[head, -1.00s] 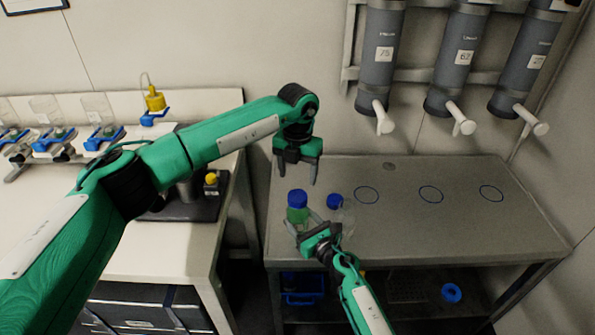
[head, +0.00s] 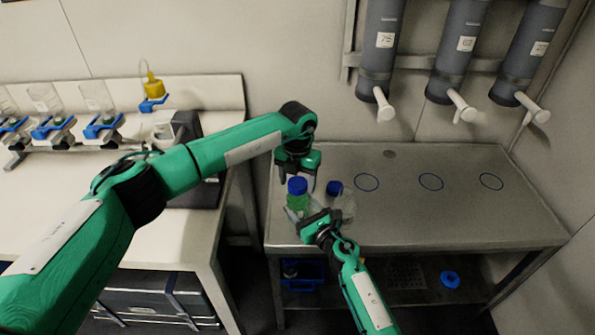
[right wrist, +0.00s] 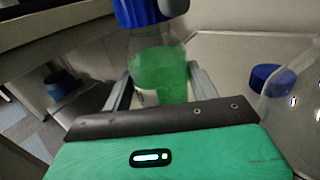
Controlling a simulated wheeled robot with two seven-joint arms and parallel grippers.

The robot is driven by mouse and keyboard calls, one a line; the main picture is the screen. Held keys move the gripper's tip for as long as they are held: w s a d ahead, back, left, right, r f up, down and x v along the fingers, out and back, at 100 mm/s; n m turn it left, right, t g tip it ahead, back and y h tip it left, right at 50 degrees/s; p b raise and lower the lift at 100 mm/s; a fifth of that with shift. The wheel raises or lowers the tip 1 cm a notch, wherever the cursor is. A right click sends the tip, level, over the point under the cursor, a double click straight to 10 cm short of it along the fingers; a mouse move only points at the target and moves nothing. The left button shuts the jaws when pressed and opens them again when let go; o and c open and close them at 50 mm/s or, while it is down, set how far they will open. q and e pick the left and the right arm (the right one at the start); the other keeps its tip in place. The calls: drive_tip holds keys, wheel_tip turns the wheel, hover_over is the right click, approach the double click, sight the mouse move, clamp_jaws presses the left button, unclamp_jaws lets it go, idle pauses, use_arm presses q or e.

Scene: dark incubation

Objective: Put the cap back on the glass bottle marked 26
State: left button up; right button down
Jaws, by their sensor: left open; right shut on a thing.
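A glass bottle with green contents (head: 298,203) is held in my right gripper (head: 312,216) at the left part of the metal bench. It also shows between the fingers in the right wrist view (right wrist: 160,72). A blue cap (head: 297,186) sits at its top; the wrist view cuts this cap (right wrist: 138,12) off, so I cannot tell whether it is screwed down. My left gripper (head: 298,180) is open, pointing down with its fingers about this cap. The number 26 is not readable.
A clear, empty-looking vessel (head: 347,206) stands right of the held bottle, with another blue cap (head: 334,188) beside it. Blue rings mark the bench (head: 430,215), clear to the right. Grey cylinders with white spouts (head: 380,50) hang above. A blue ring-shaped object (head: 450,279) lies below.

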use_arm(q)
drive_tip(key=shift+f, duration=0.15)
drive_tip(key=shift+c, duration=0.3)
drive_tip(key=c, duration=0.9)
drive_tip(key=shift+m, duration=0.9)
drive_tip(key=shift+c, duration=0.2)
drive_tip(key=o, duration=1.2)
drive_tip(key=shift+c, duration=0.2)
wheel_tip(320, 180, up, 12)
